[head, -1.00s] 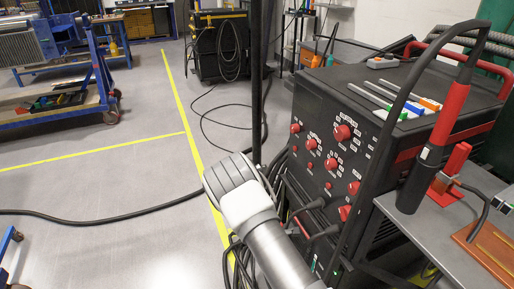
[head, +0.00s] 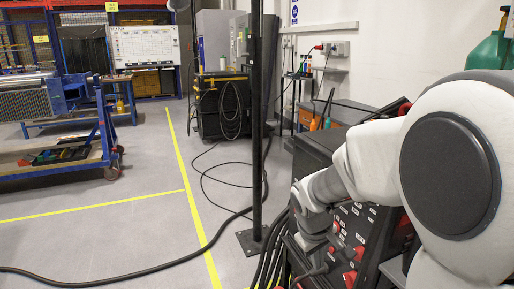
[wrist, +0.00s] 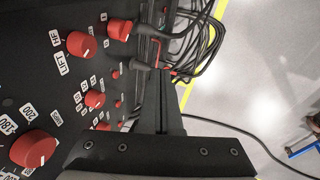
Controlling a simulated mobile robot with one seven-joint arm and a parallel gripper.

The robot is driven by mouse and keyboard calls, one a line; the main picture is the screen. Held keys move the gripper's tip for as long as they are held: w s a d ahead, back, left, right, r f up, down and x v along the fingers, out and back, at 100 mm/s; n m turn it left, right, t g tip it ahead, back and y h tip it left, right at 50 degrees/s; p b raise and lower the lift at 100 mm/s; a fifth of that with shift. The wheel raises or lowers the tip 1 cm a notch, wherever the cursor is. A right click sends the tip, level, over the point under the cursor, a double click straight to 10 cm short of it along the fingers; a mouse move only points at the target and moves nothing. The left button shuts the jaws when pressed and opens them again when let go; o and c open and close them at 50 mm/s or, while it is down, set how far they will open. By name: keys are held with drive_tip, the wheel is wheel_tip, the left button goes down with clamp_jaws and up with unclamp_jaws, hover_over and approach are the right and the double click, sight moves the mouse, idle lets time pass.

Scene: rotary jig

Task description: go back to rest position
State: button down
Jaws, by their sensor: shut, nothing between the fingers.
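My gripper (wrist: 160,85) points up from the bottom edge of the wrist view, its dark fingers together with nothing held. Beside it on the left is the black panel of the machine (wrist: 30,85), with red knobs (wrist: 35,148) and white labels. I cannot tell whether the fingers touch the panel. In the head view my white arm fills the right side and bends down in front of the machine (head: 313,148), hiding much of it. My gripper cannot be made out there.
Black cables (wrist: 190,60) hang from the panel near the fingers. A black post (head: 256,120) stands left of the machine. A cable (head: 150,278) crosses the grey floor by a yellow line (head: 195,215). A blue cart (head: 104,130) is at far left.

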drive_tip(key=s+r+m+t+y, duration=0.1)
drive_tip(key=s+r+m+t, duration=0.15)
drive_tip(key=s+r, duration=0.55)
drive_tip(key=s+r+m+t+y, duration=0.1)
drive_tip(key=s+r+m, duration=0.25)
drive_tip(key=s, duration=0.85)
wheel_tip(320, 180, up, 19)
drive_tip(key=p, duration=1.8)
drive_tip(key=shift+w+n+g, duration=0.25)
drive_tip(key=shift+n+g, duration=0.05)
drive_tip(key=shift+g, duration=0.05)
